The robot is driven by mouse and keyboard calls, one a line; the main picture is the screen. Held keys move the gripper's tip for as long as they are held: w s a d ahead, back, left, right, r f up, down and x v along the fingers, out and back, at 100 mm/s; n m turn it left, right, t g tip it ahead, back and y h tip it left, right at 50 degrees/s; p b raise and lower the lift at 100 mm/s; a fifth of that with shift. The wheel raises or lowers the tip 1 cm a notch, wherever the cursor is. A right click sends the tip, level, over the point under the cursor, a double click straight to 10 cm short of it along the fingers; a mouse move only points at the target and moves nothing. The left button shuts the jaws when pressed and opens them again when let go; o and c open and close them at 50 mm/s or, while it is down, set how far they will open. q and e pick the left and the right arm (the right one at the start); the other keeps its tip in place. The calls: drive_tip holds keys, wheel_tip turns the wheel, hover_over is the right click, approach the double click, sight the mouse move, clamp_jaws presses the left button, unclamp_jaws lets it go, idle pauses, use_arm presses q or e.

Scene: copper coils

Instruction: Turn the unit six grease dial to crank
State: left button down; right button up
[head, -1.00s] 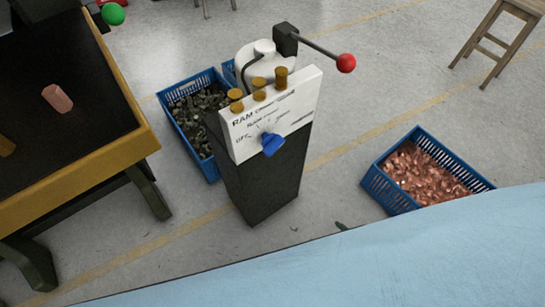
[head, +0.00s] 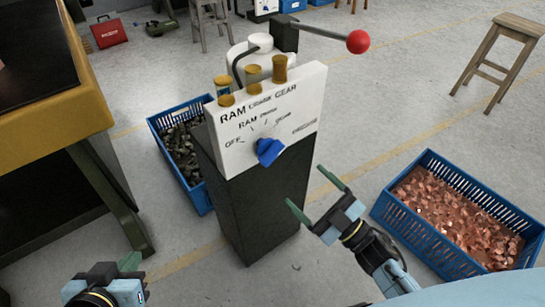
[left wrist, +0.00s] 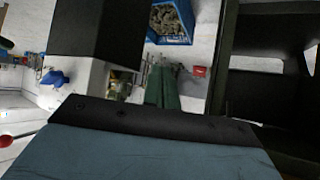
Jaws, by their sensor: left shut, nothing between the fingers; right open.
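The grease unit is a black post (head: 258,205) with a white sloped panel (head: 300,108) and brass cups on its top edge. A blue dial (head: 268,150) sits at the panel's lower middle, among printed labels including OFF and RAM; which one it points to is not clear. The dial also shows in the left wrist view (left wrist: 55,78). My right gripper (head: 311,190) is open and empty, right of the post and below the dial. My left gripper (head: 131,262) is low at left, apart from the unit; its green fingers (left wrist: 162,88) are together and empty.
A lever with a red ball (head: 357,41) extends right above the panel. A blue crate of copper pieces (head: 455,215) stands at right, another crate (head: 209,198) behind the post at left. A yellow-edged bench (head: 45,130) is at far left. A stool (head: 500,55) stands back right.

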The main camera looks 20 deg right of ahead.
sight(275, 158)
drive_tip(key=b+x, duration=0.1)
drive_tip(key=x, duration=1)
drive_tip(key=shift+d+b, duration=0.1)
drive_tip(key=shift+b, duration=0.3)
use_arm(q)
drive_tip(key=w+d+r+t+h, duration=0.1)
drive_tip(key=w+d+r+t, duration=0.1)
drive_tip(key=w+r+t, duration=0.2)
drive_tip(key=shift+d+r+t+h, duration=0.35)
drive_tip(key=shift+r+t, duration=0.45)
drive_tip(key=shift+r, duration=0.9)
use_arm(e)
drive_tip(key=shift+w+a+r, duration=0.2)
drive_tip(key=shift+w+a, duration=0.05)
drive_tip(key=shift+w, duration=0.15)
